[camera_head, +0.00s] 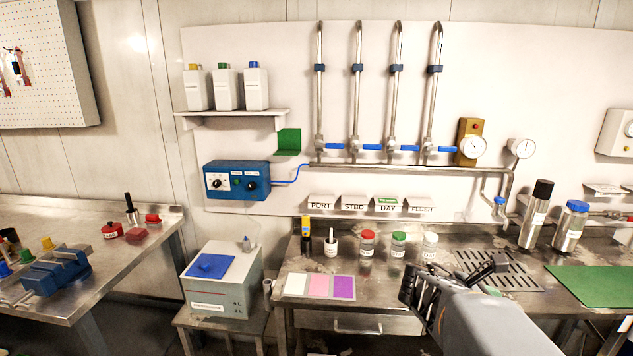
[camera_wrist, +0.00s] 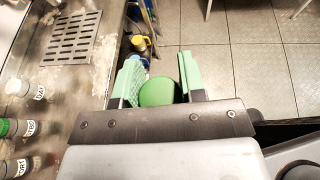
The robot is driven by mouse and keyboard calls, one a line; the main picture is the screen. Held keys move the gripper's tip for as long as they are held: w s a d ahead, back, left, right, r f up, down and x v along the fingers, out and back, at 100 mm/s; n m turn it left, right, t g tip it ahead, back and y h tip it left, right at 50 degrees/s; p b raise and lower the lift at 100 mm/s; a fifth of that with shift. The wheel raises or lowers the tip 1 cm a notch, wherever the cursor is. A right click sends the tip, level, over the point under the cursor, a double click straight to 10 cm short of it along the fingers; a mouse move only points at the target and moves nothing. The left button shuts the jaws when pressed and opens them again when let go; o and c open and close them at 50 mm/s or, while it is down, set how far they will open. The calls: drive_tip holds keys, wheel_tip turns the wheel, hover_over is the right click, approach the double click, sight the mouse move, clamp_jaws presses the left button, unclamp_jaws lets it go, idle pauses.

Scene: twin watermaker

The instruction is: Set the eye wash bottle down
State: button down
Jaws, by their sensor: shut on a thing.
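My gripper (camera_wrist: 158,66) shows in the wrist view with two light green fingers, one on each side of a rounded green thing. This green thing is the eye wash bottle (camera_wrist: 157,93), held between the fingers; only its top end shows. The gripper holds it near the front edge of the steel bench, with floor showing beyond. In the head view my arm covers most of the gripper and the held bottle. A small green patch (camera_head: 491,290) shows beside my arm there, and I cannot tell whether it is finger or bottle.
The steel bench (camera_head: 385,270) holds several jars, including a green-capped jar (camera_head: 398,246), left of the slotted drain grate (camera_head: 520,280). A green mat (camera_head: 595,285) lies bare at the right. Two steel bottles, one blue-capped (camera_head: 570,228), stand behind it. Coloured squares (camera_head: 318,286) lie front left.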

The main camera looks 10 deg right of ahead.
drive_tip(key=w+a+f+n+t+y, duration=0.1)
drive_tip(key=w+a+f+n+t, duration=0.2)
drive_tip(key=w+a+n+t, duration=0.4)
drive_tip(key=w+a+f+n+t+y, duration=0.2)
drive_tip(key=w+a+f+n+t, duration=0.15)
drive_tip(key=w, duration=0.55)
drive_tip(key=w+a+f+n+t+y, duration=0.2)
drive_tip(key=a+f+n+y, duration=0.1)
drive_tip(key=a, duration=0.6)
drive_tip(key=w+a+f+n+t+y, duration=0.2)
drive_tip(key=a+f, duration=0.3)
drive_tip(key=a, duration=0.3)
drive_tip(key=shift+a+n+t+y, duration=0.35)
drive_tip(key=shift+n+t+y, duration=0.35)
drive_tip(key=shift+y, duration=0.2)
drive_tip(key=shift+a, duration=0.1)
